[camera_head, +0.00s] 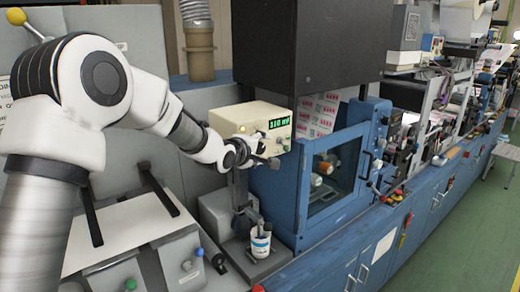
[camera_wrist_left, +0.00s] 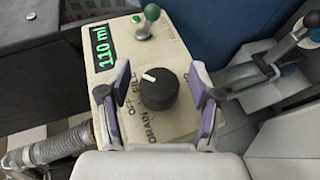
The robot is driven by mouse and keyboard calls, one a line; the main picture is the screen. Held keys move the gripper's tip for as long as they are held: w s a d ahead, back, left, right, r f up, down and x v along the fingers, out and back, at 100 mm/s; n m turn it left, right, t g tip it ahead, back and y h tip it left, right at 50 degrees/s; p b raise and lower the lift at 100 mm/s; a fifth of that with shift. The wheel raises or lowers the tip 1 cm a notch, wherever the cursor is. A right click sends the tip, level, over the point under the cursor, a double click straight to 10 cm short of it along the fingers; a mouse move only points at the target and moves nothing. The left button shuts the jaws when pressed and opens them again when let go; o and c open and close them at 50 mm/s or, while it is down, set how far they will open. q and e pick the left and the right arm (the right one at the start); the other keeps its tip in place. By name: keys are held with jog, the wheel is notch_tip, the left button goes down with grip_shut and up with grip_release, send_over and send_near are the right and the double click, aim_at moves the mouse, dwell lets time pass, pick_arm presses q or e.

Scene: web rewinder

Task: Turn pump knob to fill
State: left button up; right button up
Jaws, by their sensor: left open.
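The pump is a cream box (camera_head: 250,112) with a green display reading 110 ml (camera_wrist_left: 105,50). Its round black knob (camera_wrist_left: 158,90) shows clearly in the left wrist view, beside the labels FILL, OFF and DRAIN. The knob's white mark points up and left, toward the FILL label. My left gripper (camera_wrist_left: 160,98) is open, with one finger on each side of the knob and visible gaps between. In the head view my left gripper (camera_head: 256,152) is in front of the pump's face and hides the knob. My right gripper is not in view.
A green-tipped toggle (camera_wrist_left: 147,20) stands on the pump face above the knob. A ribbed hose (camera_wrist_left: 50,147) is at the lower left of the wrist view. A white container (camera_head: 260,243) stands below the pump. The blue machine cabinet (camera_head: 275,200) is close on the right.

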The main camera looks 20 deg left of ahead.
pick_arm(q)
jog(key=v, duration=1.2)
jog(key=shift+f, duration=0.1)
